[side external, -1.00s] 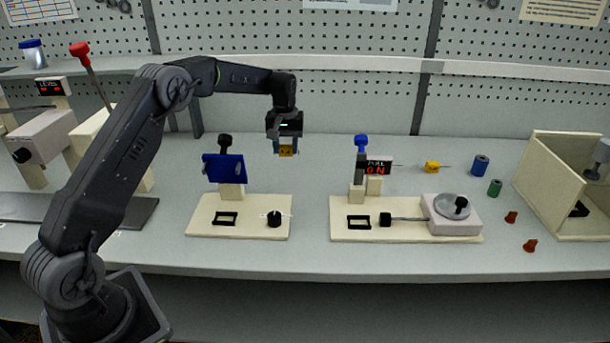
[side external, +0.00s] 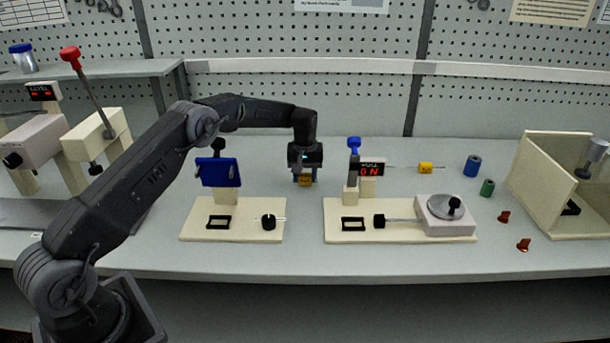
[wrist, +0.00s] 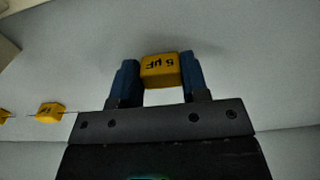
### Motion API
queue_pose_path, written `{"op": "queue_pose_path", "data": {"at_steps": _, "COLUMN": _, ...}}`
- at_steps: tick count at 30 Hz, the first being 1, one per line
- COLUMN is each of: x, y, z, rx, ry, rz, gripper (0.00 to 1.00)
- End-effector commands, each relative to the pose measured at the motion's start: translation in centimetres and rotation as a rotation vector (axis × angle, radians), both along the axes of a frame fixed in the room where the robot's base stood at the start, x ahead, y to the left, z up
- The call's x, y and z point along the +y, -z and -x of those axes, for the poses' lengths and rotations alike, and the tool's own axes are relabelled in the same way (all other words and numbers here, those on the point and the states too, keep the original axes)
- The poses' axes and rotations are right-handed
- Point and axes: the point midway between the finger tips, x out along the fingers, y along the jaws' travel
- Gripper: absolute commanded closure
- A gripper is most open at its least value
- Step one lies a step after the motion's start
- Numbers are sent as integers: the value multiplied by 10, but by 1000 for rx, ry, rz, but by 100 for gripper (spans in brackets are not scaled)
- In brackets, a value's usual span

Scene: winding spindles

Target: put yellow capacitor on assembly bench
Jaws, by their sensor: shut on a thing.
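My gripper (side external: 304,176) points down over the bench between the two cream base boards, behind their front edges. Its blue fingers are shut on a yellow capacitor (side external: 305,182). In the wrist view the capacitor (wrist: 159,70) reads "5 µF" and sits between both fingers. It is low over the grey assembly bench (side external: 310,262); I cannot tell whether it touches the surface. A second yellow capacitor (side external: 425,168) with wire leads lies on the bench to the right, and it also shows in the wrist view (wrist: 50,112).
The left board (side external: 190,232) carries a blue panel (side external: 219,172). The right board (side external: 335,235) carries an ON display (side external: 371,169) and a round-topped block (side external: 446,212). Blue (side external: 473,166) and green (side external: 487,187) cylinders and a cream open box (side external: 535,185) stand farther right.

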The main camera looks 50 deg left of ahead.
Motion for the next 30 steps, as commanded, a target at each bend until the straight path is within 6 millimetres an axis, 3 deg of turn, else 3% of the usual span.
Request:
{"op": "queue_pose_path", "data": {"at_steps": 6, "x": 0, "y": 3, "z": 0, "rx": 0, "ry": 0, "rz": 0, "gripper": 85}}
{"op": "queue_pose_path", "data": {"at_steps": 7, "x": 0, "y": 3, "z": 0, "rx": -1, "ry": 0, "rz": -1, "gripper": 56}}
{"op": "queue_pose_path", "data": {"at_steps": 14, "x": 0, "y": 3, "z": 0, "rx": 0, "ry": 0, "rz": 0, "gripper": 34}}
{"op": "queue_pose_path", "data": {"at_steps": 23, "x": 0, "y": 0, "z": 0, "rx": -1, "ry": 0, "rz": -1, "gripper": 33}}
{"op": "queue_pose_path", "data": {"at_steps": 30, "x": 0, "y": -36, "z": -1, "rx": -6, "ry": 0, "rz": -1, "gripper": 33}}
